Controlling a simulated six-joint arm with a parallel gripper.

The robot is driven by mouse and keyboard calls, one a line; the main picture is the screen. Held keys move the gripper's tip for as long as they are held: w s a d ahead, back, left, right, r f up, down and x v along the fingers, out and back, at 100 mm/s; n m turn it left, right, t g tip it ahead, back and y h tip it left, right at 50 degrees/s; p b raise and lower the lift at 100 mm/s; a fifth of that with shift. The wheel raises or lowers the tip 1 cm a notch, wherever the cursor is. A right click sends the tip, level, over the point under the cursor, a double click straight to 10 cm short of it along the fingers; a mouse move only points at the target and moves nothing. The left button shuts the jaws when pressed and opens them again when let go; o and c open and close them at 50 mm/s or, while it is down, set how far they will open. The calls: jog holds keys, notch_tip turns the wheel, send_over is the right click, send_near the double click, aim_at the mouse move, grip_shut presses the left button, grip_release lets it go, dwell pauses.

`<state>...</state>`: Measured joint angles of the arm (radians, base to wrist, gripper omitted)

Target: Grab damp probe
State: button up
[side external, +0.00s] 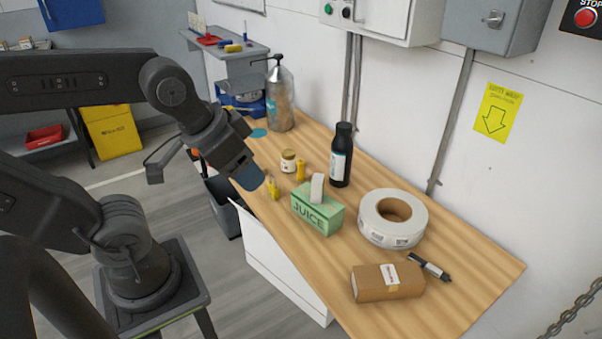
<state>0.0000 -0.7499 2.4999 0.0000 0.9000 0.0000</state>
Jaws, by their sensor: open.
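My gripper (250,182) has a dark body and a blue end. It hangs over the left part of the wooden bench, angled down to the right, with nothing seen in it. I cannot tell for sure which thing is the damp probe. A small yellow piece with a forked shape (272,188) shows just right of my gripper's end. A yellow upright piece (300,171) stands a little farther right, beside a small jar (288,161). A slim black and white device (429,266) lies near the right end of the bench.
A white tape roll (393,218) and brown box (387,282) lie right. Bare wood is free along the front edge.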

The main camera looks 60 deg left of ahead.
jog(key=n+g+y, duration=0.2)
jog(key=n+y, duration=0.1)
jog(key=n, duration=0.4)
send_over(300, 162)
jog(key=s+d, duration=0.3)
jog(key=d, duration=0.2)
notch_tip(300, 162, down, 19)
jog(key=shift+n, duration=0.3)
jog(key=x, duration=0.6)
jog(key=s+x, duration=0.1)
jog(key=x, duration=0.3)
jog(key=shift+a, duration=0.4)
jog(key=shift+a+x, duration=0.15)
jog(key=shift+x, duration=1.35)
jog(key=shift+a+x, duration=0.1)
jog(key=shift+x, duration=1.4)
jog(key=shift+s, duration=0.15)
jog(key=c, duration=0.9)
